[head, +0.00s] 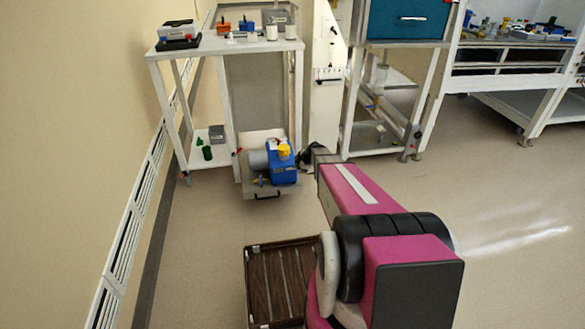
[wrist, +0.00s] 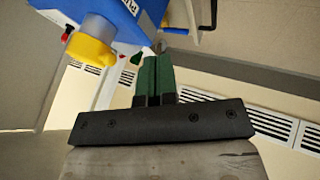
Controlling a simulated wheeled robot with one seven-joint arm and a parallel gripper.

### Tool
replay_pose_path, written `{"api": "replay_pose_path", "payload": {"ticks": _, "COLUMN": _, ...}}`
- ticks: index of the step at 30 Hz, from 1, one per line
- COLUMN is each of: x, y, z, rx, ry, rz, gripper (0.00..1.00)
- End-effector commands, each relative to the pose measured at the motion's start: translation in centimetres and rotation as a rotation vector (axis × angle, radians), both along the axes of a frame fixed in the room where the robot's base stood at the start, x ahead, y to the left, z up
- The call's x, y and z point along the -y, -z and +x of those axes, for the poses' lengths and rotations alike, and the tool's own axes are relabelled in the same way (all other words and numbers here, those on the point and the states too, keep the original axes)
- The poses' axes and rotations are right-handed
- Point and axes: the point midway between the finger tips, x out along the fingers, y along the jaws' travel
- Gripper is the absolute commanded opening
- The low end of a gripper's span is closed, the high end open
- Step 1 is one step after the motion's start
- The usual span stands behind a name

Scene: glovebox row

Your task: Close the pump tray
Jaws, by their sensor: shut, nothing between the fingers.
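The pump tray (head: 290,189) is pulled out low at the front of the white cart, with a black handle (head: 265,197) on its front edge. A blue pump (head: 284,173) with a yellow cap and a grey motor sits on it. My gripper (head: 303,156) is dark and partly hidden by my arm, close to the right side of the pump. In the wrist view my green fingers (wrist: 155,62) are together and empty. The blue pump (wrist: 120,20) and its yellow cap (wrist: 90,42) show beyond them, and a black handle (wrist: 208,18) shows at upper right.
The cart top (head: 225,45) carries small items, and its lower shelf (head: 205,160) holds a green thing and a grey box. A brown slatted crate (head: 257,285) is on the floor in front. A vented wall strip (head: 130,235) runs along the left.

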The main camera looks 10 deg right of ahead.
Motion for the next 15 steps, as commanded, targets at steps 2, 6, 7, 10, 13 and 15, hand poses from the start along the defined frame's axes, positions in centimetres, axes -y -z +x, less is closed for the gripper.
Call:
{"api": "replay_pose_path", "payload": {"ticks": 2, "x": -0.2, "y": 0.5, "z": 0.3, "rx": -0.001, "ry": 0.000, "rz": 0.000, "gripper": 0.00}}
{"api": "replay_pose_path", "payload": {"ticks": 6, "x": -0.8, "y": 1.8, "z": 1.1, "rx": -0.003, "ry": 0.000, "rz": 0.000, "gripper": 0.00}}
{"api": "replay_pose_path", "payload": {"ticks": 7, "x": -1.0, "y": 2.1, "z": 1.3, "rx": -0.003, "ry": 0.000, "rz": 0.000, "gripper": 0.00}}
{"api": "replay_pose_path", "payload": {"ticks": 10, "x": -1.6, "y": 3.4, "z": 2.2, "rx": -0.002, "ry": 0.000, "rz": 0.000, "gripper": 0.00}}
{"api": "replay_pose_path", "payload": {"ticks": 13, "x": -2.3, "y": 5.0, "z": 3.0, "rx": -0.003, "ry": -0.001, "rz": 0.001, "gripper": 0.00}}
{"api": "replay_pose_path", "payload": {"ticks": 15, "x": -2.8, "y": 6.0, "z": 3.7, "rx": -0.003, "ry": 0.000, "rz": 0.002, "gripper": 0.00}}
